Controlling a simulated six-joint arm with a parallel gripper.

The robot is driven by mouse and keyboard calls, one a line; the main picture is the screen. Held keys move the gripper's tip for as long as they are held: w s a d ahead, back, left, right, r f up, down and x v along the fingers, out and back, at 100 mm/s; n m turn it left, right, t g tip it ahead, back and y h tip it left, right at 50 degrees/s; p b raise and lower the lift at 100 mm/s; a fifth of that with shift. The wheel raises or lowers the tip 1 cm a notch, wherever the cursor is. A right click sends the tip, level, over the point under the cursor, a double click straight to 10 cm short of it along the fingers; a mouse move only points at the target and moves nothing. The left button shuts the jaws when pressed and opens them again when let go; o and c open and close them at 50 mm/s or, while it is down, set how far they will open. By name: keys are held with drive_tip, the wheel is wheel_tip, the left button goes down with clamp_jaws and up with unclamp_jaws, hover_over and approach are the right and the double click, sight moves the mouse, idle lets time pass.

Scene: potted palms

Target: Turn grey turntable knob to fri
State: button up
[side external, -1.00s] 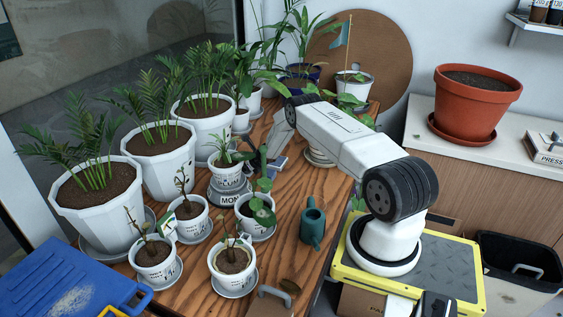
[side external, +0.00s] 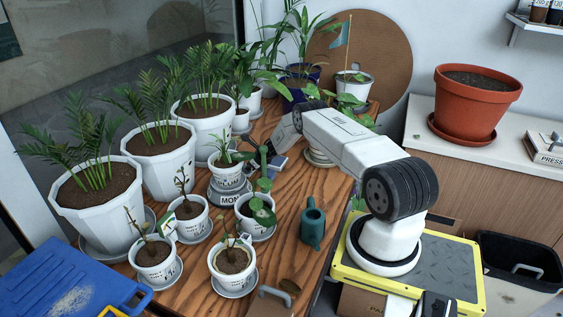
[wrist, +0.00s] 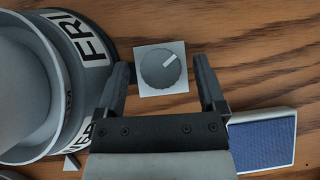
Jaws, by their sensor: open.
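The grey knob (wrist: 162,69) is a round dial with a white pointer line aimed to the upper right in the wrist view. It sits on a pale square plate (wrist: 178,88) on the wood. The dark grey turntable (wrist: 110,22) stands to its left, with the FRI label nearest the knob. The turntable (side external: 232,199) also shows in the side view, with a MON label facing that camera. My gripper (wrist: 164,84) is open, with one finger on each side of the knob and a gap to both. In the side view plants and my arm hide the knob.
A white pot stands on the turntable. A blue-topped pad (wrist: 262,142) lies right of my gripper in the wrist view. Several potted plants crowd the table (side external: 200,283) around the turntable. A green watering can (side external: 313,226) stands near the table's right edge.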

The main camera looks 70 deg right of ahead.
drive_tip(key=shift+d+n+y, duration=0.1)
drive_tip(key=shift+n+y, duration=0.8)
drive_tip(key=shift+n, duration=0.4)
drive_tip(key=shift+n+y, duration=0.6)
drive_tip(key=shift+d, duration=0.1)
drive_tip(key=shift+v, duration=3.7)
drive_tip(key=shift+r, duration=0.3)
drive_tip(key=shift+w+r+m+t+h, duration=0.4)
drive_tip(key=shift+w+r+m+h, duration=0.1)
drive_tip(key=shift+w+m+h, duration=0.3)
drive_tip(key=shift+w+r+m+t+h, duration=0.45)
drive_tip(key=shift+w+m+h, duration=0.25)
drive_tip(key=shift+m+h, duration=0.2)
drive_tip(key=shift+r+m+h, duration=0.1)
drive_tip(key=shift+m+h, duration=0.5)
drive_tip(key=shift+s+g, duration=0.15)
drive_tip(key=shift+g, duration=0.1)
